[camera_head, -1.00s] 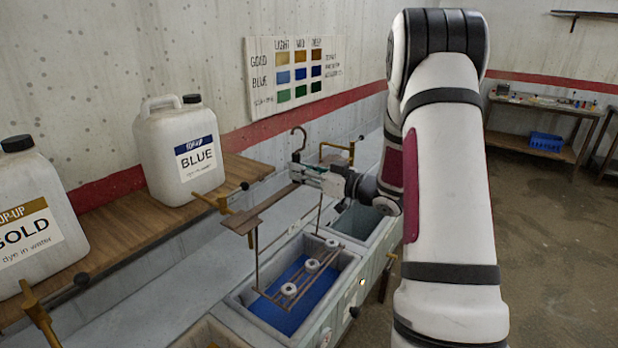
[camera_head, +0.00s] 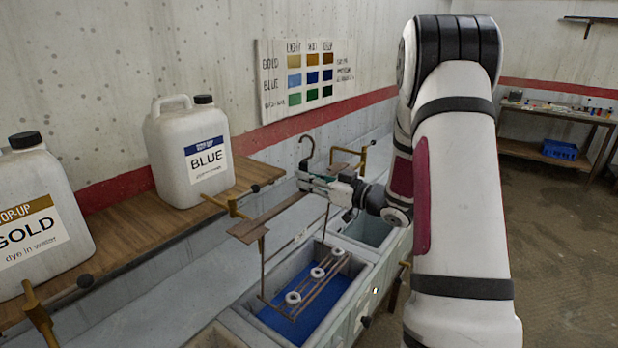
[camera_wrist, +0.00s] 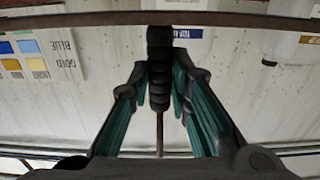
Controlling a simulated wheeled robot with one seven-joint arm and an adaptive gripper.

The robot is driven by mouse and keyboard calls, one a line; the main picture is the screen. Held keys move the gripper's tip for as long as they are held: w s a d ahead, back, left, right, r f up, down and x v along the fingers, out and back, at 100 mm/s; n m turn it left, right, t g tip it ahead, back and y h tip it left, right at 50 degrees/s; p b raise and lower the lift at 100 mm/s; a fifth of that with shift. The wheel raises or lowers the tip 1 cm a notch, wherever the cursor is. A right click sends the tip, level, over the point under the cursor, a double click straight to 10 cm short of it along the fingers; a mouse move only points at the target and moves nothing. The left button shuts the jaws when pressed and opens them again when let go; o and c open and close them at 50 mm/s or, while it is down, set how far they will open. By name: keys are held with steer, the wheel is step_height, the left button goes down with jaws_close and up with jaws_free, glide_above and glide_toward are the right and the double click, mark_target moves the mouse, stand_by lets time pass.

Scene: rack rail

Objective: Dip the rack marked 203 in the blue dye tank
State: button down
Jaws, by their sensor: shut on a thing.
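My gripper (camera_head: 318,184) is shut on the rack's dark ribbed grip, which shows between the fingers in the wrist view (camera_wrist: 160,70). The rack (camera_head: 268,216) has a hook on top, a flat brown bar and thin rods down to a lower frame with white rings. I cannot read a number on it. The lower frame hangs level over the blue dye tank (camera_head: 347,302), within its rim as seen from the head. The rings show clear of the blue liquid (camera_head: 275,318); whether the frame's underside touches it I cannot tell.
A white BLUE jug (camera_head: 190,150) and a GOLD jug (camera_head: 40,225) stand on the wooden shelf (camera_head: 130,225) to the left. Brass brackets (camera_head: 235,207) stick out from the shelf. Another tank (camera_head: 367,230) lies just behind the blue one. A colour chart (camera_head: 305,75) hangs on the wall.

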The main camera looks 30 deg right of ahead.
steer(key=shift+s, duration=0.1)
stand_by(0.3)
step_height(320, 180, down, 18)
steer(key=b, duration=0.4)
steer(key=shift+f+b, duration=0.15)
steer(key=shift+b, duration=0.25)
stand_by(6.0)
